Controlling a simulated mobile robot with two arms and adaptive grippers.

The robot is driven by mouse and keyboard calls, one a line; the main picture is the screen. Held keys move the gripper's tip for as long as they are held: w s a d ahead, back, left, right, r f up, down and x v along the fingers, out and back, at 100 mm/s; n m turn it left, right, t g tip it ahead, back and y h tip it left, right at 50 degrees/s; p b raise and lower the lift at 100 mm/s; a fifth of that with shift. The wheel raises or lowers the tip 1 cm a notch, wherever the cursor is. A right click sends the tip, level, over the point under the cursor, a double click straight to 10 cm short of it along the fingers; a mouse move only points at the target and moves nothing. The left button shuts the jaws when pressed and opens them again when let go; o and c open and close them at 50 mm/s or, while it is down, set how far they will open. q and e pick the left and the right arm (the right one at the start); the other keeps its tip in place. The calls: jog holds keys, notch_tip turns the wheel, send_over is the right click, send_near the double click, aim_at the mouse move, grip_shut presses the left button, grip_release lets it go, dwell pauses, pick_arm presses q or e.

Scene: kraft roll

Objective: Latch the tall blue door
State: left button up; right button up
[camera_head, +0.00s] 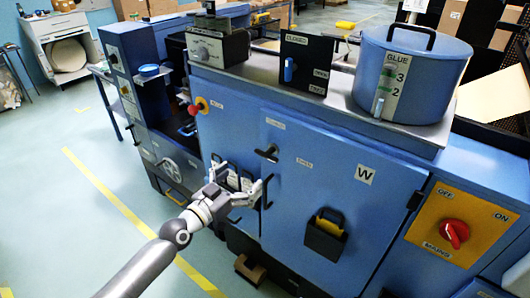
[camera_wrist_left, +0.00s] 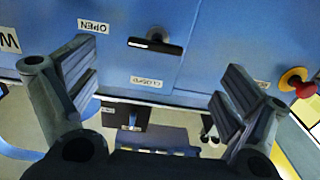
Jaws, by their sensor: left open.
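The tall blue door (camera_head: 310,200) carries a white W label and looks flush with the blue cabinet front. Its black latch handle (camera_head: 267,153) lies roughly level, with an OPEN label (camera_head: 304,162) to its right and a CLOSED label (camera_head: 275,123) above. The handle (camera_wrist_left: 155,45) also shows in the left wrist view, between OPEN and CLOSED labels in a turned picture. My left gripper (camera_head: 242,180) is open and empty in front of the cabinet, below and left of the handle, apart from it. My right gripper is not in view.
A red and yellow button (camera_head: 202,105) sits on the panel left of the door. A black pocket (camera_head: 325,236) hangs low on the door. A blue glue pot (camera_head: 412,70) stands on top. A red knob (camera_head: 454,233) is at right. The floor at left is clear.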

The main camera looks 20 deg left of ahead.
aim_at(266, 158)
pick_arm(q)
jog(key=x, duration=1.1)
jog(key=shift+d+r, duration=0.1)
jog(key=shift+r, duration=0.1)
jog(key=c, duration=1)
jog(key=shift+c, duration=0.2)
